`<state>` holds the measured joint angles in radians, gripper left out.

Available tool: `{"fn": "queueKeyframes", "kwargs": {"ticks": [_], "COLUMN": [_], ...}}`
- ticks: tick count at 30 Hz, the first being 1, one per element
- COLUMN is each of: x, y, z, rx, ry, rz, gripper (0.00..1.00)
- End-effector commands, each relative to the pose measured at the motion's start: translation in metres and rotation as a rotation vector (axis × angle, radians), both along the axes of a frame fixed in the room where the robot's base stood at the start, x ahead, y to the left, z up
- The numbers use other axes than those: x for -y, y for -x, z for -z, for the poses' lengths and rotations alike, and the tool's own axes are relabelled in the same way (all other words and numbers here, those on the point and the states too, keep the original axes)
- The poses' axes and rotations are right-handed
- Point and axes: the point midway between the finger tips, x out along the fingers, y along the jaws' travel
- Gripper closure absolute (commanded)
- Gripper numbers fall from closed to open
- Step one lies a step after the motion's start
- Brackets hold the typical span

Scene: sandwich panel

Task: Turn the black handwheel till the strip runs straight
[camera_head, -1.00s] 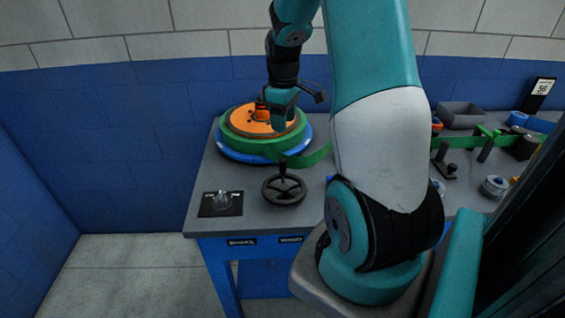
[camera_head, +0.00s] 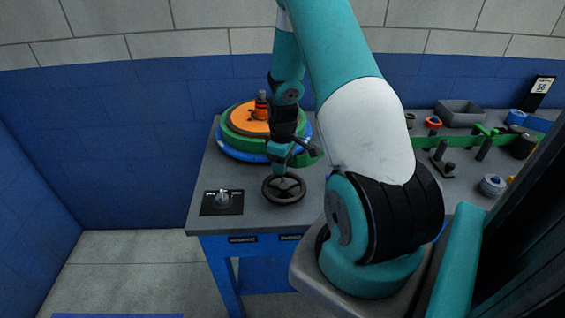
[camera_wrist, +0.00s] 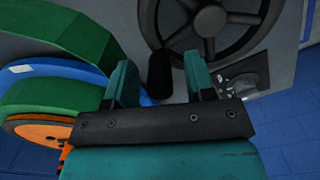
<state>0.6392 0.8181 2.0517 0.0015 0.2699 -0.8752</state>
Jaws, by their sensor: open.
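The black handwheel (camera_head: 284,189) lies near the front edge of the grey table, and it fills the top of the wrist view (camera_wrist: 212,22). A black handle (camera_wrist: 160,74) stands up from its rim. My gripper (camera_wrist: 160,80) is open, with the handle seen between its two teal fingers; I cannot tell whether they touch it. In the head view my gripper (camera_head: 279,160) is just above the wheel's far side. The green strip (camera_wrist: 66,28) leaves the round stack at the left of the wrist view. Its middle stretch is hidden behind my arm in the head view, and it shows again at the right (camera_head: 429,142).
A stack with an orange disc (camera_head: 249,117) over green and blue rings stands behind the wheel. A black panel with a knob (camera_head: 222,202) is left of it. A grey bin (camera_head: 460,114), posts and spools crowd the right side.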

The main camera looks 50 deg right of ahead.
Motion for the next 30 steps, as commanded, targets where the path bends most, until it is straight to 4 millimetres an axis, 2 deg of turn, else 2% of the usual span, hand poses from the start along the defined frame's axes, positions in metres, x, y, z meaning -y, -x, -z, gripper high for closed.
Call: {"fn": "queueKeyframes", "kwargs": {"ticks": [3,9,10,20,30], "x": [0.0,0.0,0.0,0.002,0.009], "y": [0.0,0.0,0.0,0.002,0.013], "z": [0.0,0.0,0.0,0.0,0.0], "rx": [0.0,0.0,0.0,0.0,-0.001], "ry": [0.0,0.0,0.0,0.0,0.001], "rz": [0.0,0.001,0.001,0.04,0.264], "gripper": [0.5,0.96,1.0,1.0,1.0]}}
